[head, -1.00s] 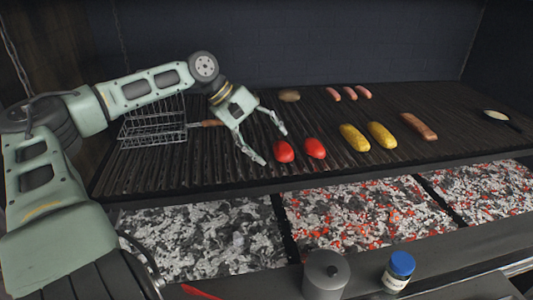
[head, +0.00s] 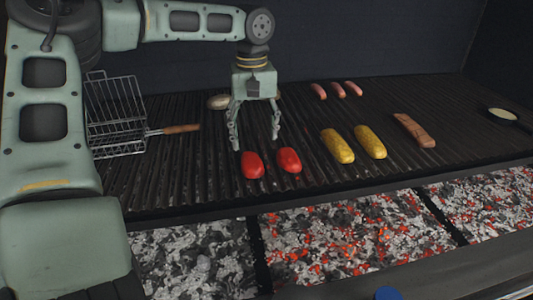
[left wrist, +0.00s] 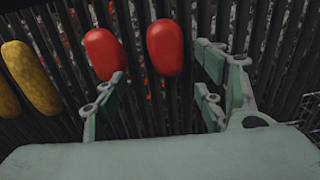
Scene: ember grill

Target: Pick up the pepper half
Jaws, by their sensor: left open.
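Two red pepper halves lie side by side on the grill grate, the left one (head: 252,165) and the right one (head: 289,161). My left gripper (head: 255,142) points down, open and empty, just behind them in the head view. In the left wrist view my left gripper (left wrist: 160,80) has its fingers spread, with the left pepper half (left wrist: 165,46) ahead of the gap between them. The right pepper half (left wrist: 104,53) lies beyond the left-hand finger there. I cannot tell the fingertips' exact height above the grate. My right gripper is not in view.
A wire basket (head: 116,118) with a wooden handle lies left. A pale round item (head: 217,102) sits behind my gripper. Coals (head: 330,240) glow in front.

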